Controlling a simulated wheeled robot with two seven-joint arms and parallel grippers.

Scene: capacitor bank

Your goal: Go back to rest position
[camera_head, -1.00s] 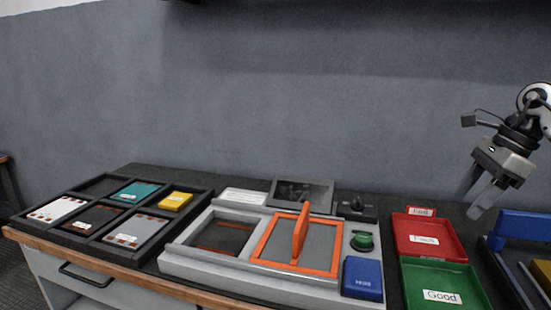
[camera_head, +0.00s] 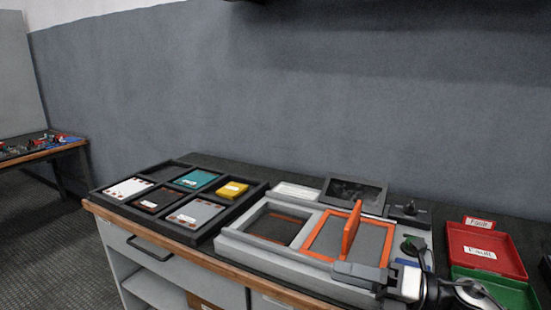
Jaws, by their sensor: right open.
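My right gripper (camera_head: 350,271) is low at the lower right of the head view, with its fingers pointing left. It is open, and I see nothing held in it. It shows in front of the lower right part of the grey test fixture (camera_head: 262,255), near the orange-framed panel with its upright orange handle (camera_head: 351,228). I cannot tell whether it touches the fixture. The gripper and wrist hide the fixture's right front corner. My left gripper is not in view.
A dark tray with coloured plates (camera_head: 222,219) lies left of the fixture. A red Fault bin (camera_head: 513,263) and a green bin (camera_head: 522,292) stand to the right. A small screen (camera_head: 357,192) stands behind the fixture. Another table (camera_head: 44,153) is far left.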

